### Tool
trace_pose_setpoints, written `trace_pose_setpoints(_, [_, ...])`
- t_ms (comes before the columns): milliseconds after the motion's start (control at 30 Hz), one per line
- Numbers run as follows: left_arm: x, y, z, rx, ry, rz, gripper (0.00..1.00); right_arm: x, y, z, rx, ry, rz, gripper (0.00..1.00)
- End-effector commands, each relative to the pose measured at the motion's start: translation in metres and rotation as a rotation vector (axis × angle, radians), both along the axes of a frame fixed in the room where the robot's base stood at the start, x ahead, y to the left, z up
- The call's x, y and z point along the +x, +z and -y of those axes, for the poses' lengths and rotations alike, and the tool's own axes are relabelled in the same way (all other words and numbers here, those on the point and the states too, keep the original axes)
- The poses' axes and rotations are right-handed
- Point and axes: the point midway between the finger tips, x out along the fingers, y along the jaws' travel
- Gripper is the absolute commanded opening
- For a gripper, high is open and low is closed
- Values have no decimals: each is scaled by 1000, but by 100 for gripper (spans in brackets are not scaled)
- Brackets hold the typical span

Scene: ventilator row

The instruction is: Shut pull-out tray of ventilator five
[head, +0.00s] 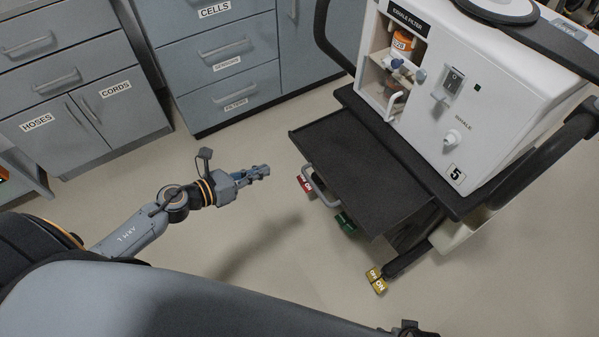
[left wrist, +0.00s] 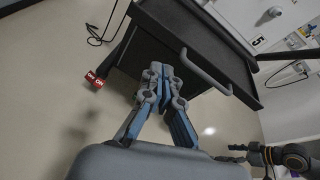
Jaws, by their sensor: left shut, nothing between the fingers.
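Ventilator five (head: 505,95) is a white unit on a dark cart, marked with a 5. Its dark pull-out tray (head: 360,160) sticks out toward my left arm. A grey bar handle (head: 319,189) is on the tray's front; it also shows in the left wrist view (left wrist: 207,73). My left gripper (head: 264,171) is shut and empty, in front of the tray and left of the handle, with a gap in the head view. In the left wrist view its fingertips (left wrist: 163,82) overlap the tray's image. My right gripper (left wrist: 232,153) shows small, its jaws unclear.
Red (head: 305,184), green (head: 345,222) and yellow (head: 376,280) on/off tags sit low around the cart. Grey drawer cabinets (head: 225,60) line the back left. The floor between the cabinets and the tray is clear.

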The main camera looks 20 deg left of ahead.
Motion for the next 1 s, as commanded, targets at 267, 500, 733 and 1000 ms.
trace_pose_setpoints(267, [-1,21,27,217,-186,166,0,7,7,-1,1,-2,7,72])
trace_pose_setpoints(500, [27,12,49,210,-182,166,0,2,-2,0,0,0,1,72])
trace_pose_setpoints(733, [56,-1,72,210,-180,163,0,-1,-10,0,0,0,-1,72])
trace_pose_setpoints(1000, [68,-7,82,211,-180,161,0,-1,-10,0,0,0,-1,72])
